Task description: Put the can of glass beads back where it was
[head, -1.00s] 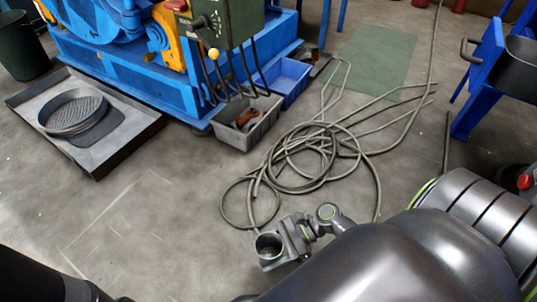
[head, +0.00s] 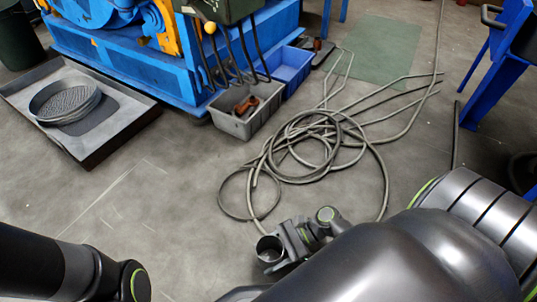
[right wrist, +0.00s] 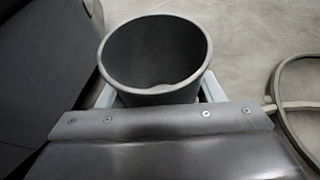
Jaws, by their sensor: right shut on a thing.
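The can (head: 268,249) is a grey metal cylinder with an open top, low in the middle of the head view. My right gripper (head: 283,247) is shut on it and holds it upright or nearly so. In the right wrist view the can (right wrist: 155,55) stands between the gripper's pale fingers (right wrist: 155,93), its dark mouth towards the camera. Its inside is too dark to tell whether beads are in it. My left arm comes in at the lower left of the head view, but its gripper is out of sight.
A coiled grey hose (head: 300,150) lies on the floor beyond the can. A tray (head: 100,145) with a round sieve (head: 65,102) lies at the left. A grey bin (head: 240,122) and a blue bin (head: 287,68) stand by the blue machine (head: 130,65). Floor at left centre is clear.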

